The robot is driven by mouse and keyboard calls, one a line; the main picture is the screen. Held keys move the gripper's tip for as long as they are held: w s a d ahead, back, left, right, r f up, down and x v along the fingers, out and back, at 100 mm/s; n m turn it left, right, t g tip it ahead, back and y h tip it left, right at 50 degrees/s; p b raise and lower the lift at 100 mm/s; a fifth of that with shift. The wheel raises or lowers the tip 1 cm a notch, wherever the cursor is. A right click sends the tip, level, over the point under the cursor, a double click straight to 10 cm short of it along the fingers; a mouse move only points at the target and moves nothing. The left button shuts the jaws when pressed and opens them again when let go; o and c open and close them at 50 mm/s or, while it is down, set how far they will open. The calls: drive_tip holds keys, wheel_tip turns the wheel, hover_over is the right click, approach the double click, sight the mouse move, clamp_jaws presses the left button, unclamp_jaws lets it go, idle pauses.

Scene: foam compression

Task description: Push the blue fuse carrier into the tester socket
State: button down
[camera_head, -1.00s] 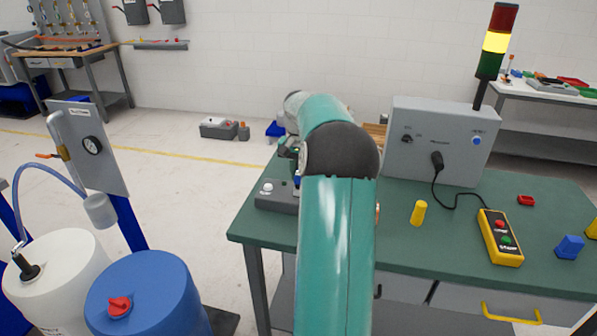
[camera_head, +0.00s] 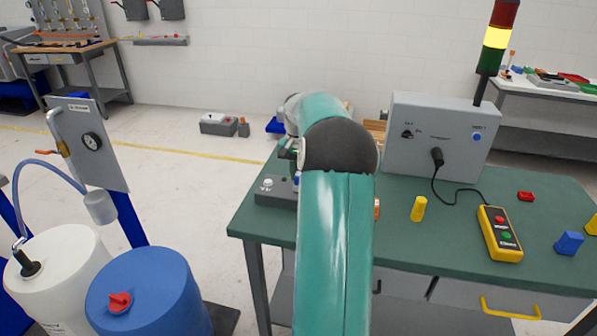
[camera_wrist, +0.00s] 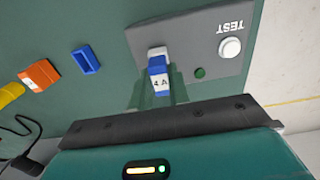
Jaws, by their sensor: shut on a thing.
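In the wrist view, the blue fuse carrier (camera_wrist: 158,66), with a white label reading "4 A", stands between the fingers of my gripper (camera_wrist: 158,90), which is shut on it. The carrier overlaps the grey tester (camera_wrist: 212,50) in this view. The socket opening is hidden, so I cannot tell how deep the carrier sits. The tester has a white TEST button and a dark green light. In the head view, the tester (camera_head: 272,197) sits at the bench's left corner, and my arm hides the carrier and most of my gripper.
A blue hollow piece (camera_wrist: 87,60), an orange piece (camera_wrist: 40,75) and a yellow piece (camera_wrist: 11,94) lie beside the tester. A grey instrument box (camera_head: 436,135) with a cable and a yellow pendant (camera_head: 499,234) stand further right on the green bench (camera_head: 440,250).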

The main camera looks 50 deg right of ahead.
drive_tip(key=shift+f, duration=0.2)
drive_tip(key=c, duration=1.3)
unclamp_jaws()
drive_tip(key=shift+o, duration=0.2)
drive_tip(key=shift+r, duration=3)
wheel_tip(320, 180, up, 14)
drive_tip(key=shift+a, duration=0.1)
